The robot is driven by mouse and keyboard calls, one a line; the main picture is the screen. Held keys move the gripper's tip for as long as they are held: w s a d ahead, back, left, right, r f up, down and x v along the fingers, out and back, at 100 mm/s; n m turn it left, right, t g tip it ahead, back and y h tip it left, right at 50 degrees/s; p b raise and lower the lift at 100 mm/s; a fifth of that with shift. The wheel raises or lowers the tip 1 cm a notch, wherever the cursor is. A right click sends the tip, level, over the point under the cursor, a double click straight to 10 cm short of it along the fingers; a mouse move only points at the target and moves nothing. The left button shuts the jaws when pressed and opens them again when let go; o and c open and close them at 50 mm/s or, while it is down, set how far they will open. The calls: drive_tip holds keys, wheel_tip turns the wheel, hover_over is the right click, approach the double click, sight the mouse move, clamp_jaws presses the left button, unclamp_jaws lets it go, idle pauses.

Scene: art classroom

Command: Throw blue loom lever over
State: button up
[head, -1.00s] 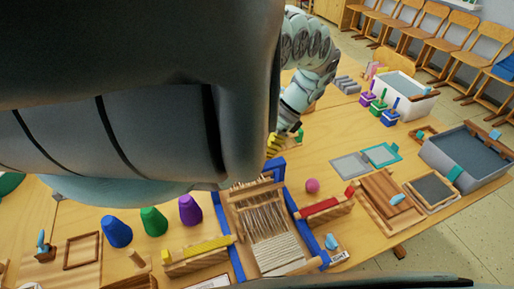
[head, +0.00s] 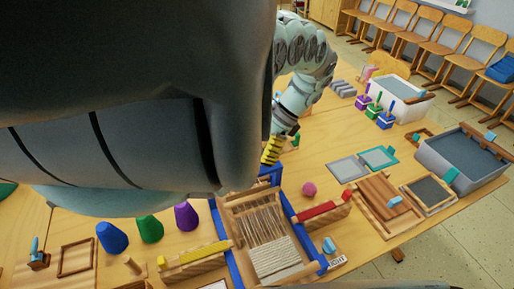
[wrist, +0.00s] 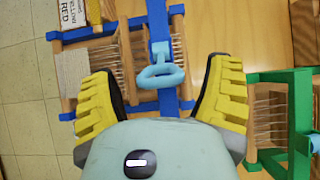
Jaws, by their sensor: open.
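The blue loom (head: 234,258), a wooden frame with blue side bars and pale threads, stands on the table in the head view. In the wrist view, its blue bars (wrist: 157,16) run behind a light blue lever with a ring-shaped handle (wrist: 161,76). My gripper (wrist: 163,82) is open, its yellow fingers on either side of the handle and apart from it. In the head view my gripper (head: 271,150) is over the loom's far end, partly hidden by my arm. The lever is not clear there.
A green loom frame (wrist: 298,110) stands close to the right finger in the wrist view. In the head view, blue, green and purple cones (head: 187,215) stand left of the loom. A pink ball (head: 309,189) and a red-topped wooden block (head: 318,209) are to its right.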

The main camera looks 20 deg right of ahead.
drive_tip(key=v, duration=0.7)
drive_tip(key=shift+r, duration=0.2)
drive_tip(key=shift+d, duration=0.15)
idle(0.5)
